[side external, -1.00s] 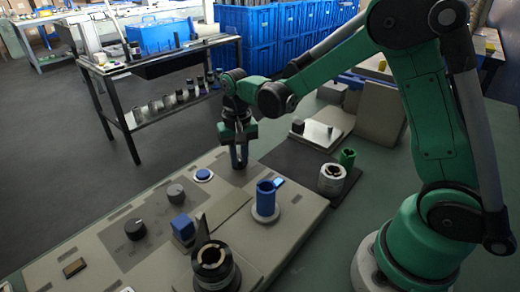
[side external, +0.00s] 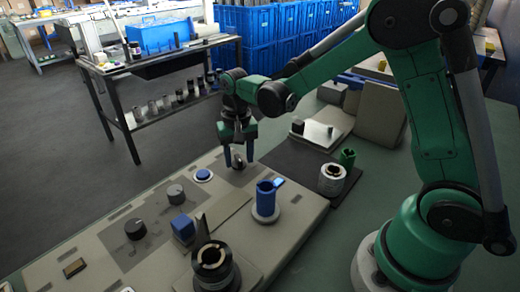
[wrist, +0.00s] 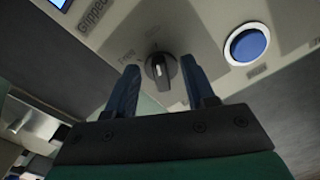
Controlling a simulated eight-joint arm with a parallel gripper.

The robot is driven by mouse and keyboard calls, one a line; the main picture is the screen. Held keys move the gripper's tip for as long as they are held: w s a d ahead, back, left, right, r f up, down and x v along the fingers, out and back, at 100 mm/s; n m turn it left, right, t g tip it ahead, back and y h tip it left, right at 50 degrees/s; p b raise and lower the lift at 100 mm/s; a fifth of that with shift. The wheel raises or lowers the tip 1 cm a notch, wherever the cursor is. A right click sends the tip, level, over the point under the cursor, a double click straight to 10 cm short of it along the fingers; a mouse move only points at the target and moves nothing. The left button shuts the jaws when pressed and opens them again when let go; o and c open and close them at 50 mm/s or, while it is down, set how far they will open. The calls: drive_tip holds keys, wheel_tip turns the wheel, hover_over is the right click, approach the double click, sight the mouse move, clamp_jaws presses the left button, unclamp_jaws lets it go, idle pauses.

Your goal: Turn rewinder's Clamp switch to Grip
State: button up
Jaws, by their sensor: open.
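The Clamp switch (wrist: 160,71) is a dark rotary knob with a pale mark, on the grey panel in the wrist view. "Free" is printed to its left, and a second label on its far side is too faint to read. In the side view the knob (side external: 239,166) is at the panel's far end, partly hidden by a finger. My gripper (wrist: 164,92) is open, with one blue finger on each side of the knob. In the side view my gripper (side external: 238,162) points down over the knob. Whether the fingers touch it cannot be told.
A blue round button (wrist: 248,44) is right of the knob in the wrist view. A panel label reading "Gripped" (wrist: 97,15) is at the upper left. In the side view, a blue cylinder (side external: 266,197) and two other dark knobs (side external: 136,228) stand on the panel.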

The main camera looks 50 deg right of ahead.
sight(239, 160)
drive_tip(key=shift+r, duration=2.8)
drive_tip(key=shift+s+r, duration=0.2)
drive_tip(key=shift+r, duration=0.05)
drive_tip(key=s+a+r+n+t, duration=0.1)
drive_tip(key=s+r+n+t, duration=0.2)
drive_tip(key=s+n+t, duration=0.3)
drive_tip(key=s+t, duration=0.1)
drive_tip(key=s, duration=0.2)
drive_tip(key=shift+s+a, duration=0.35)
drive_tip(key=shift+s, duration=0.05)
